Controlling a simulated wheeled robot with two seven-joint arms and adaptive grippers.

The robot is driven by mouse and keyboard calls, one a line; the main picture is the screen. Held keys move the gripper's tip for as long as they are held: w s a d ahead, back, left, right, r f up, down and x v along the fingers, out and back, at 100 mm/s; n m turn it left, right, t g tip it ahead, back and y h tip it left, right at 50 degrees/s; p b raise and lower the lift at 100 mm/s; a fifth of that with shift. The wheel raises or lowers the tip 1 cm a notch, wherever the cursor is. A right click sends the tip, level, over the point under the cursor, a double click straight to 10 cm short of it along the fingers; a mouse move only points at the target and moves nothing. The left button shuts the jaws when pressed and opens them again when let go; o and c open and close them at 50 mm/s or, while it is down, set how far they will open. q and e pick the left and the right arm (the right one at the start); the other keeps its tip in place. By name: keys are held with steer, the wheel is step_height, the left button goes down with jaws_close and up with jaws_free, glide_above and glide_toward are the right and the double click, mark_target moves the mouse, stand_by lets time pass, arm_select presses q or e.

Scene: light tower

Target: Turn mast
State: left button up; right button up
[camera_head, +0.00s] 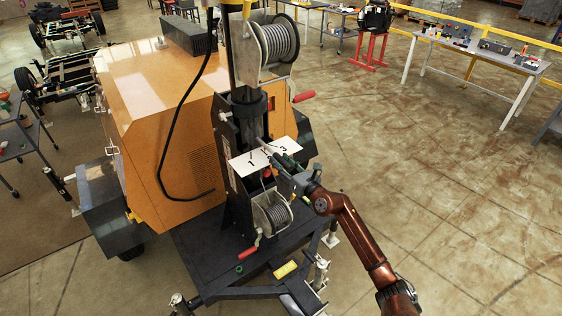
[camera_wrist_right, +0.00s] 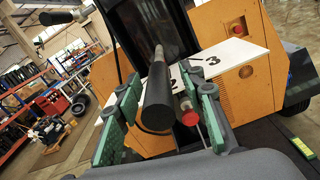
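The dark mast (camera_head: 233,60) stands upright on the light tower, with a dark collar (camera_head: 248,103) low on it. A white plate with numbers (camera_head: 246,166) sits at its foot and also shows in the right wrist view (camera_wrist_right: 236,58). My right gripper (camera_head: 275,160) is at the plate, in front of the mast. In the right wrist view its green-padded fingers (camera_wrist_right: 168,92) are apart. A black round handle (camera_wrist_right: 157,97) lies between them, with gaps visible on both sides. A red-tipped pin (camera_wrist_right: 188,112) is near the right finger. My left gripper is not in view.
A winch (camera_head: 277,42) with a red crank handle is above the plate, and another winch (camera_head: 272,215) is below it. The orange housing (camera_head: 165,125) stands to the left. The floor at right is clear, with a workbench (camera_head: 475,58) behind.

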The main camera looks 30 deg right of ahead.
steer(key=shift+w, duration=0.1)
steer(key=shift+c, duration=0.7)
jaws_close()
